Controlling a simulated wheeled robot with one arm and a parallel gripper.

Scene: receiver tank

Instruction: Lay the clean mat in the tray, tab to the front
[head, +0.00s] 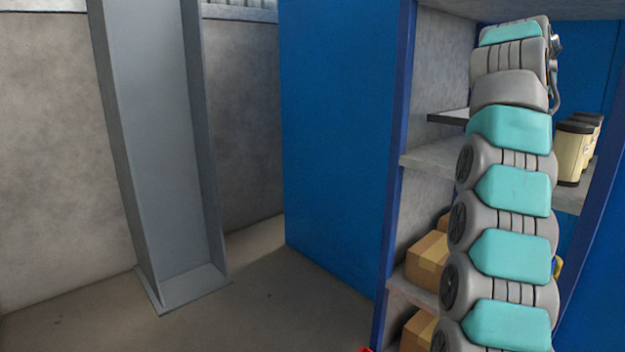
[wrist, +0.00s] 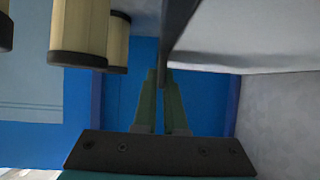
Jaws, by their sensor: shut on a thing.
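A flat piece with a dark edge and a pale grey face (head: 448,115) shows just above the middle shelf in the head view, partly behind my arm. In the wrist view, my gripper (wrist: 164,75) has its two greenish fingers close together, shut on the dark edge (wrist: 180,35) of a flat piece. A pale grey surface (wrist: 250,35) spreads to the right of that edge. I cannot tell whether the piece is the mat or the tray. No tab can be made out. My gripper is hidden behind my arm in the head view.
Cream canisters with black lids (head: 574,150) stand on the middle shelf (head: 430,158) at right; they also show in the wrist view (wrist: 80,28). Cardboard boxes (head: 428,260) sit lower. A blue side panel (head: 330,130) bounds the shelving. The floor (head: 270,300) at left is clear beside a steel column (head: 165,150).

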